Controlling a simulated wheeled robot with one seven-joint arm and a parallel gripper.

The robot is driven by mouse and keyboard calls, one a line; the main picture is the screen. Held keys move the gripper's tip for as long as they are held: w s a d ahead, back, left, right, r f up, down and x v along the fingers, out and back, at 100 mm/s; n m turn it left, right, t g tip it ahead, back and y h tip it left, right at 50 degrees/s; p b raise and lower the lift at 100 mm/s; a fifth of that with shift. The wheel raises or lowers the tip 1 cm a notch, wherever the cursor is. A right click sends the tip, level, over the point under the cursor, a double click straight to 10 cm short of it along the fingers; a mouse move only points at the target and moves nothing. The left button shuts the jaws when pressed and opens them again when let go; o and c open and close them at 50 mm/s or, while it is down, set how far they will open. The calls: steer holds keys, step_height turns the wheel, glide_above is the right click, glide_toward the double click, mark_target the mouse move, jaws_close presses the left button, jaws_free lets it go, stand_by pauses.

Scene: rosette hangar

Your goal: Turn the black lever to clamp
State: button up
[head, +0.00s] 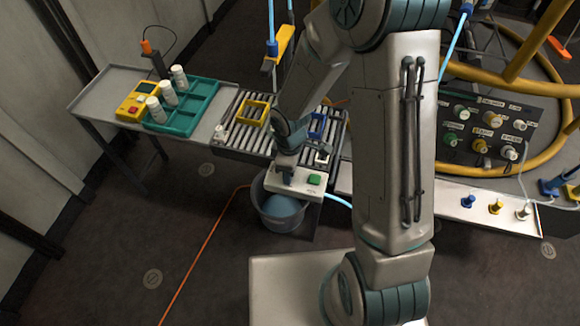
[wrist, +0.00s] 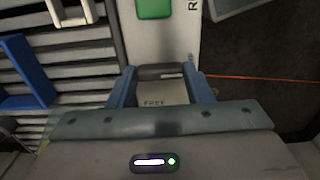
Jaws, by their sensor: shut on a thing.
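The black lever (wrist: 162,73) lies crosswise between the two blue-grey fingers of my gripper (wrist: 162,90) in the wrist view. My gripper is shut on it. The lever sits on a white box (wrist: 182,38), with the word FREE printed just below the lever in that view. A green button (wrist: 155,8) is on the same box. In the head view the white box (head: 326,190) stands at the front end of the roller conveyor, with its green button (head: 314,179) to the right of my gripper (head: 287,178). My gripper hides the lever there.
The roller conveyor (head: 244,137) carries a yellow bin (head: 254,111) and a blue bin (head: 317,124). A grey bucket (head: 268,212) with blue contents is below the box. A green tray (head: 188,115) with white bottles stands at the left. An orange cable (head: 208,240) crosses the floor.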

steer(key=o, duration=1)
steer(key=shift+r, duration=0.1)
step_height(320, 180, up, 14)
steer(key=p, duration=0.3)
steer(key=shift+p, duration=0.3)
steer(key=s+d+r+m+t+p, duration=0.1)
steer(key=s+d+r+m+p, duration=0.1)
steer(key=r, duration=0.5)
steer(key=s+d+r+m+t+p, duration=0.1)
steer(key=s+d+r+m+p, duration=0.2)
steer(key=s+d+r+m, duration=0.2)
steer(key=s+d+r+m+p, duration=0.2)
steer(key=s+d+r+m, duration=0.2)
steer(key=r+m, duration=0.3)
steer(key=shift+s+d+r+t, duration=0.15)
steer(key=shift+r+t, duration=0.25)
steer(key=shift+r, duration=0.5)
